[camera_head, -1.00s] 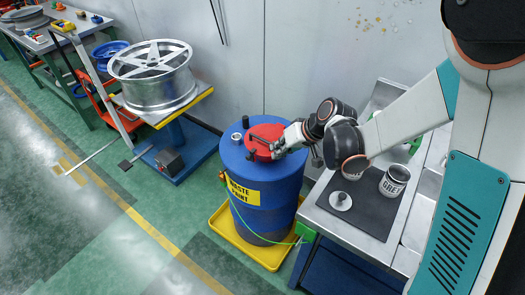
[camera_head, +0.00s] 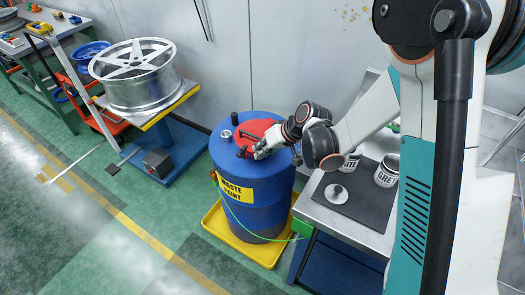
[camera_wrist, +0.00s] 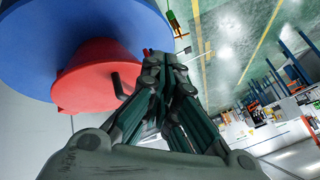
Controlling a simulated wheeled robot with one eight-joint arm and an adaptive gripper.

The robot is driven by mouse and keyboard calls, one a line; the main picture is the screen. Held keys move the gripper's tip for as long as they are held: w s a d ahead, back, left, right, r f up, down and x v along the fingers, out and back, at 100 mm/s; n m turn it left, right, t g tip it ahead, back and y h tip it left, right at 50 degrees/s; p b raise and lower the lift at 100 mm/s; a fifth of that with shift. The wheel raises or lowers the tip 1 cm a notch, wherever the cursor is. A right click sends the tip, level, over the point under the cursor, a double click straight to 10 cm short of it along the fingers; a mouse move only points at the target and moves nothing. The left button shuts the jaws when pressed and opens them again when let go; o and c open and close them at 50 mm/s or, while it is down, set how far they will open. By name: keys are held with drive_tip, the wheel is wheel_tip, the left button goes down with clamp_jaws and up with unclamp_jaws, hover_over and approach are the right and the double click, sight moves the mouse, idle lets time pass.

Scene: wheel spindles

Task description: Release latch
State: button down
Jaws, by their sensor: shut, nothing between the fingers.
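A blue drum (camera_head: 252,205) with a yellow "WASTE PAINT" label (camera_head: 237,191) stands upright. A red lid or funnel cover (camera_head: 258,131) sits on its top. A dark bar (camera_head: 246,135), which looks like the latch, lies at the lid's left part. In the wrist view the red part (camera_wrist: 85,88) shows against the blue drum top (camera_wrist: 75,30), with a dark bent rod (camera_wrist: 121,87) beside my fingers. My gripper (camera_head: 259,153) is shut and empty at the lid's front right edge. It also fills the middle of the wrist view (camera_wrist: 165,62). Whether it touches the latch is unclear.
The drum stands in a yellow tray (camera_head: 212,226). A bench (camera_head: 347,232) at right holds a dark mat, a round lid (camera_head: 337,194) and paint cans (camera_head: 387,170). A wheel rim (camera_head: 133,75) rests on a stand at left. The green floor at front left is clear.

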sight(242, 154)
drive_tip(key=b+x, duration=0.2)
drive_tip(key=x, duration=0.4)
